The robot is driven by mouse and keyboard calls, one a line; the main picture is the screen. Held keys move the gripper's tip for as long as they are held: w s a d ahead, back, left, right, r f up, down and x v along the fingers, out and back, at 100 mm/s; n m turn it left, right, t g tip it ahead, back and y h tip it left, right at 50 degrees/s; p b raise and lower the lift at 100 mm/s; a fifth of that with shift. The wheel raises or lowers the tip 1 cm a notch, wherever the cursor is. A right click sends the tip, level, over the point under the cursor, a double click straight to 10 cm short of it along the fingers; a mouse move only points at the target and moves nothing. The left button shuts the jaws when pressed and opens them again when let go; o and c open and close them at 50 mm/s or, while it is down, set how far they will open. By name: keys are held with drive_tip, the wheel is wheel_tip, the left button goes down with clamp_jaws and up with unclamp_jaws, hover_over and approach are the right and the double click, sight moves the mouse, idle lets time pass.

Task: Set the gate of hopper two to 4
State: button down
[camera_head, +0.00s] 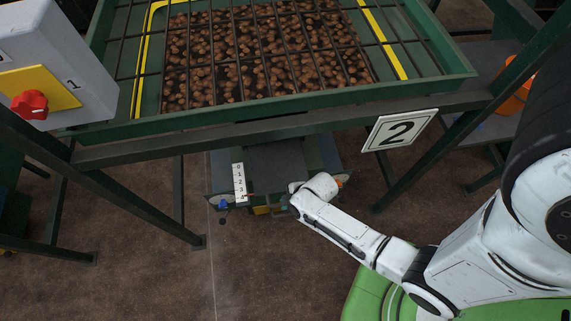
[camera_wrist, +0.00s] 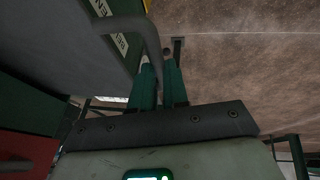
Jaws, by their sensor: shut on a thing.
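Hopper two (camera_head: 285,113) is a green bin with a dark grid over brown lumps, and a "2" plate (camera_head: 399,130) hangs on its frame. Below it is the gate (camera_head: 278,168), a grey plate, with a white scale (camera_head: 239,180) numbered from 0 at the top to 4 at the bottom. A small red pointer shows near the scale's lower end, around 4; its exact reading is too small to tell. In the wrist view, my gripper (camera_wrist: 161,62) has its green fingers shut on a grey curved handle (camera_wrist: 140,27). In the head view, my wrist hides the fingers.
A blue knob (camera_head: 223,207) sits below the scale. Green frame legs stand on both sides. A grey box with a red knob (camera_head: 29,104) on a yellow plate and a "1" is at the left. An orange container (camera_head: 514,97) stands at the right. The brown floor in front is clear.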

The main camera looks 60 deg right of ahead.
drive_tip(key=shift+s+a, duration=0.2)
drive_tip(key=c, duration=1.1)
unclamp_jaws()
drive_tip(key=p+v, duration=0.1)
drive_tip(key=v, duration=0.9)
drive_tip(key=shift+s+d+r, duration=0.1)
drive_tip(key=shift+s+r, duration=0.05)
drive_tip(key=shift+r, duration=0.15)
